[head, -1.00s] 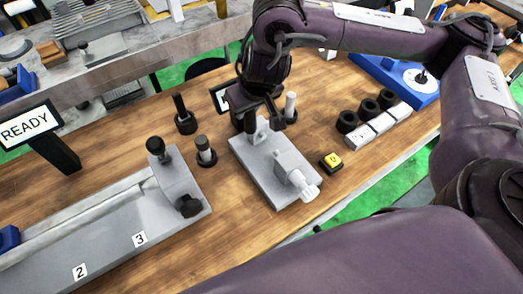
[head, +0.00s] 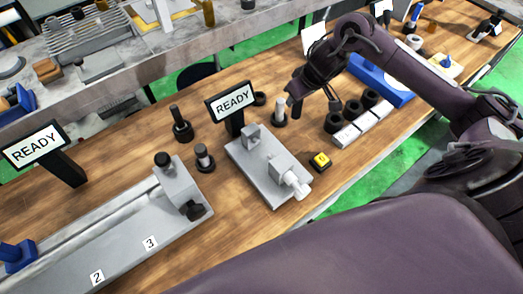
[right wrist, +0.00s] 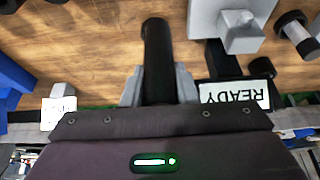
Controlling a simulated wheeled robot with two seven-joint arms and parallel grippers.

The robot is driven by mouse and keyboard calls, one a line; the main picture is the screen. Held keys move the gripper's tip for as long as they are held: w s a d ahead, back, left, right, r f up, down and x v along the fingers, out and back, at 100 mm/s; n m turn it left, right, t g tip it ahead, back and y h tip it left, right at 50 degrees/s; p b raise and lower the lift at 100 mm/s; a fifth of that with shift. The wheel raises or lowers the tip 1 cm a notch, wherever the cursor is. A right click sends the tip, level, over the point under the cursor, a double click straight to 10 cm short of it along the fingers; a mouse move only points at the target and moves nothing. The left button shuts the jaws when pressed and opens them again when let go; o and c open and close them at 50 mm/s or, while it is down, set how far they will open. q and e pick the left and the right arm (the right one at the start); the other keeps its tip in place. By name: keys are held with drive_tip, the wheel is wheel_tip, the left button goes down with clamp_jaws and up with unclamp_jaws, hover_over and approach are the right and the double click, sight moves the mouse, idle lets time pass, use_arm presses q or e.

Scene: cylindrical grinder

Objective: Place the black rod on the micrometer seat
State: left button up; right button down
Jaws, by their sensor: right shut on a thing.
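My right gripper (right wrist: 158,88) is shut on a black rod (right wrist: 157,50), which sticks out beyond both grey fingers in the right wrist view. In the head view this gripper (head: 304,92) hangs above the table, behind and right of the micrometer; the rod is hard to make out against the dark gripper. The grey micrometer (head: 262,170) stands on the table with its upright block (head: 250,137) at the back and its white thimble (head: 295,184) at the front. No rod lies on it. Part of it shows in the right wrist view (right wrist: 233,15). My left gripper is not in view.
A READY display (head: 232,102) stands behind the micrometer. Rods in black holders stand left of it (head: 203,158) and behind it (head: 280,112).

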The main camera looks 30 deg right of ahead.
drive_tip(key=shift+d, duration=0.4)
drive_tip(key=shift+s, duration=0.1)
drive_tip(key=p, duration=0.2)
hover_over(258, 141)
drive_tip(key=d, duration=0.5)
wheel_tip(258, 141, down, 5)
drive_tip(key=a+f, duration=0.2)
drive_tip(key=a, duration=0.1)
drive_tip(key=a+f, duration=0.1)
drive_tip(key=a, duration=0.1)
drive_tip(key=shift+s+p, duration=0.4)
drive_tip(key=shift+f, duration=0.15)
drive_tip(key=c, duration=1.1)
unclamp_jaws()
drive_tip(key=shift+s, duration=0.1)
drive_tip(key=shift+c, duration=0.2)
